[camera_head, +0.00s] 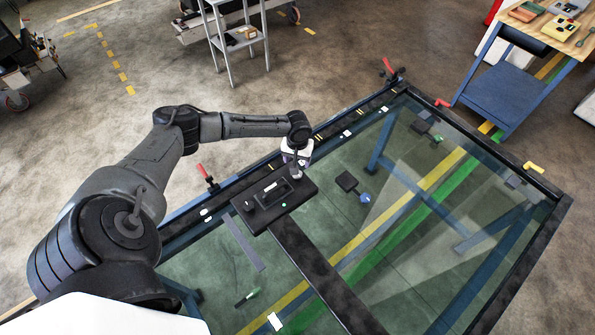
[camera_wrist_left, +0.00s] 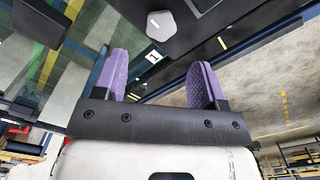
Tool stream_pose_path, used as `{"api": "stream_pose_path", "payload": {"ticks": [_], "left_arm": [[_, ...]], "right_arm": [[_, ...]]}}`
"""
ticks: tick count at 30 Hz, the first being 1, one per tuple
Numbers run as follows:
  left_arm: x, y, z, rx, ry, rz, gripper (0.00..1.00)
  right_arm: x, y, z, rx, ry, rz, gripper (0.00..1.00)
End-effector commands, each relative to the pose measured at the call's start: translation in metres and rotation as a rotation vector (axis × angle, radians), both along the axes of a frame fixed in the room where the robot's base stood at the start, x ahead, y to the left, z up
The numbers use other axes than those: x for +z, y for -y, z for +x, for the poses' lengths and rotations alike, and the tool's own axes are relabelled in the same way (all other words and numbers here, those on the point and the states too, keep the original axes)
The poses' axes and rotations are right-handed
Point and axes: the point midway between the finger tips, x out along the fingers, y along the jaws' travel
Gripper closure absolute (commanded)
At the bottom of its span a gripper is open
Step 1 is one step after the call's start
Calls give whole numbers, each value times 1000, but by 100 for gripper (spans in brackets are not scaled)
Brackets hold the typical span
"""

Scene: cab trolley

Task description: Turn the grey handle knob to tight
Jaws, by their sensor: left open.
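The grey handle knob (camera_wrist_left: 161,25) is a light grey, roughly hexagonal piece with a short white mark on its face, near the top of the left wrist view. It sits against a dark surface, beyond the fingertips. My left gripper (camera_wrist_left: 160,78) has two purple ridged fingers spread apart with nothing between them. In the head view my left gripper (camera_head: 297,160) is over the far end of a black plate (camera_head: 252,222) on the glass-topped frame. The gripper covers much of that end, so the knob is hard to make out there. My right gripper is not in view.
Red clamp handles (camera_head: 203,171) stand along the frame's far edge, and a yellow one (camera_head: 534,167) at its right side. The glass top (camera_head: 420,240) lies right of the plate. A shelf trolley (camera_head: 238,45) and a workbench (camera_head: 545,35) stand beyond on open floor.

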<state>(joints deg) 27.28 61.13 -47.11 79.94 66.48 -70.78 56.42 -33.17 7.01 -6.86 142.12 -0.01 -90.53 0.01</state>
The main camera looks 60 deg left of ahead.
Motion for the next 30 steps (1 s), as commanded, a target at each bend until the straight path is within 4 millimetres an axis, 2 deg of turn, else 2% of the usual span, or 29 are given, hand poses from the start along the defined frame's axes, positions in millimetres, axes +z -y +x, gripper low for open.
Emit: {"api": "stream_pose_path", "payload": {"ticks": [1, 6, 12, 18, 28, 30], "left_arm": [[-12, 1, 0, 1, -2, -1, 35], [-39, 1, 0, 0, -1, -1, 35], [-61, 0, 0, -1, -1, -1, 35], [-70, 0, 0, -1, -1, 1, 35], [-71, 0, 0, -2, 1, 1, 35], [-71, 0, 0, -2, 0, 0, 42]], "right_arm": [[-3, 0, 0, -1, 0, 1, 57], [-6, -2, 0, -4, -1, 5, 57], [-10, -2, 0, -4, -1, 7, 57], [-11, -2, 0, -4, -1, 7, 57], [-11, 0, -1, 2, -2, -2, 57], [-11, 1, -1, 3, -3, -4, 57]]}}
